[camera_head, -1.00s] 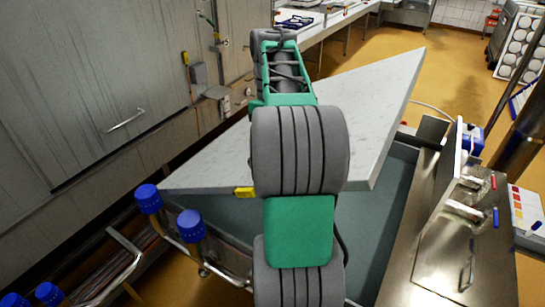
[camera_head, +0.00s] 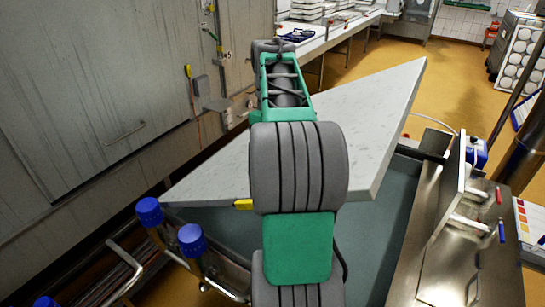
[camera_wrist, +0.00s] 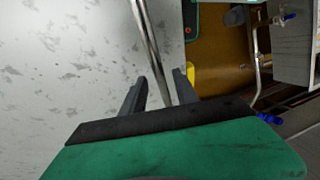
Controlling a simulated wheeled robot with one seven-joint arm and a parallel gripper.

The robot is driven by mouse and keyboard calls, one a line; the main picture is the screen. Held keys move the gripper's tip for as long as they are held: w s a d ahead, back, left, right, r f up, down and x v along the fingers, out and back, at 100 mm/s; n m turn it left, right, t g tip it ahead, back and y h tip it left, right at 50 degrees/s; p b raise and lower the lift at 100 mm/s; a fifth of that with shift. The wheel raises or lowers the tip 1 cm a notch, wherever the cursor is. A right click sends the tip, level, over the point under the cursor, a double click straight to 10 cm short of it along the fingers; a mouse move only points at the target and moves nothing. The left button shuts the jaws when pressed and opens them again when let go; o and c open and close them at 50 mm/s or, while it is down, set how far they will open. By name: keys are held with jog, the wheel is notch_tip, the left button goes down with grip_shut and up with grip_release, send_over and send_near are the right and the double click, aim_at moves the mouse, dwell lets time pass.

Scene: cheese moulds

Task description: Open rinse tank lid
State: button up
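The rinse tank lid (camera_head: 385,110) is a large pale, speckled slab. It stands raised and tilted above the grey-blue tank (camera_head: 385,225) in the head view, with the tank interior showing below its right edge. My arm covers the lid's middle, and my gripper is hidden there. In the wrist view my gripper (camera_wrist: 160,76) has its two dark fingers apart, on either side of a thin metal bar (camera_wrist: 147,40). Small gaps seem to show beside the bar. The lid's speckled face (camera_wrist: 65,60) fills the left of that view.
Blue-capped posts (camera_head: 149,211) stand at the lower left by a metal rail. A steel unit with an upright white panel (camera_head: 447,195) stands close on the right. A large grey cabinet (camera_head: 90,90) is at the left. Open yellow floor (camera_head: 450,85) lies behind.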

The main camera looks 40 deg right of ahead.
jog(key=v, duration=0.7)
jog(key=shift+r, duration=0.4)
jog(key=shift+c, duration=0.4)
